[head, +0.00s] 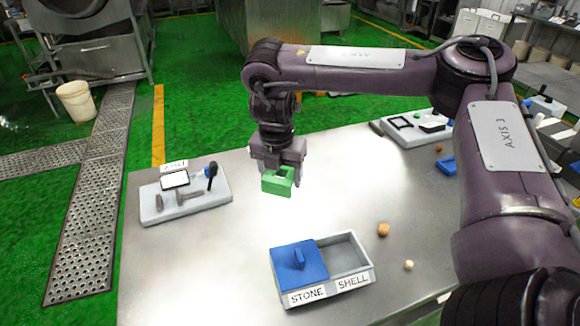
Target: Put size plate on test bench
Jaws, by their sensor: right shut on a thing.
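My right gripper (279,160) reaches in from the right and points down above the metal table (190,270). It is shut on a green piece (279,187), a small block-like plate with a notch or opening, which may be the size plate. The green piece appears held above the table, left of its middle. A light grey board (160,213) with a small label, a white panel, grey parts and a blue-and-black part lies at the table's left. Another grey board (405,139) with black frames lies at the far right. I cannot tell which board is the test bench.
A grey two-part box (352,258) marked STONE and SHELL stands at the front, a blue lid (300,264) over its left side. A brown lump (383,230) and a pale lump (408,265) lie right of it. The table's middle is clear.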

